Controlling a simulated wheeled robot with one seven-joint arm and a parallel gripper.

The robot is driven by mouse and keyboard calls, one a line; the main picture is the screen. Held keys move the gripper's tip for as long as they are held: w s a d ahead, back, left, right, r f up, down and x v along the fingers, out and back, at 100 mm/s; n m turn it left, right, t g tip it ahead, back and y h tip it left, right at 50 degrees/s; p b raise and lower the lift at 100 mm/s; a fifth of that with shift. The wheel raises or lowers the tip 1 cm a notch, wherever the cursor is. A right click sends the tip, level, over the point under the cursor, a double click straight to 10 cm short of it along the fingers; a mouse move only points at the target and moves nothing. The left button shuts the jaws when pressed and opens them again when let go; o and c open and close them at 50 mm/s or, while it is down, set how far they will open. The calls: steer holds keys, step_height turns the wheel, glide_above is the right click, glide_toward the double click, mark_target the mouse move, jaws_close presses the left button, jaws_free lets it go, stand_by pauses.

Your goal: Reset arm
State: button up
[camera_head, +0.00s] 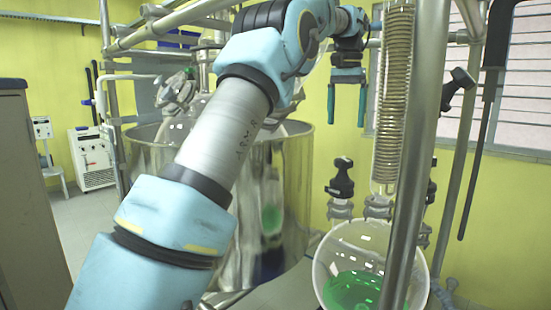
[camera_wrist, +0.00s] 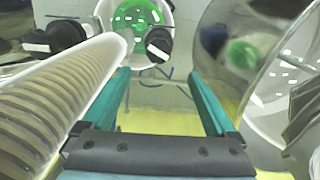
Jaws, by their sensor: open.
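My gripper (camera_head: 347,104) hangs at the upper middle of the head view, with its two teal fingers pointing down. The fingers are apart and nothing is between them. It is left of the coiled glass condenser (camera_head: 393,100) and above the round glass flask (camera_head: 340,258) holding green liquid. In the wrist view my gripper (camera_wrist: 165,92) is also open and empty. The condenser (camera_wrist: 50,95) runs along the left there, and the flask with green liquid (camera_wrist: 138,18) shows at the top. I cannot tell the exact gap between gripper and condenser.
A large shiny metal vessel (camera_head: 295,190) stands behind my arm. Metal frame posts (camera_head: 418,130) rise right of the condenser. Black-handled valves (camera_head: 341,180) sit above the flask. A white cabinet unit (camera_head: 92,158) stands at the far left by the yellow wall.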

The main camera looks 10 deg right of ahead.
steer(key=w+a+f+n+t+b, duration=0.1)
steer(key=w+a+f+n+b, duration=0.2)
steer(key=a+f, duration=1.4)
steer(key=s+a+f+n, duration=0.2)
steer(key=s+a+f, duration=0.5)
steer(key=s+a, duration=0.2)
steer(key=s+a+f+n+b, duration=0.1)
steer(key=s+a+f+n, duration=0.2)
steer(key=s+a+f, duration=0.4)
steer(key=s+a, duration=0.3)
steer(key=s, duration=0.2)
steer(key=shift+a+f+n+t, duration=0.2)
steer(key=shift+f+n+t, duration=0.1)
steer(key=shift+w, duration=0.1)
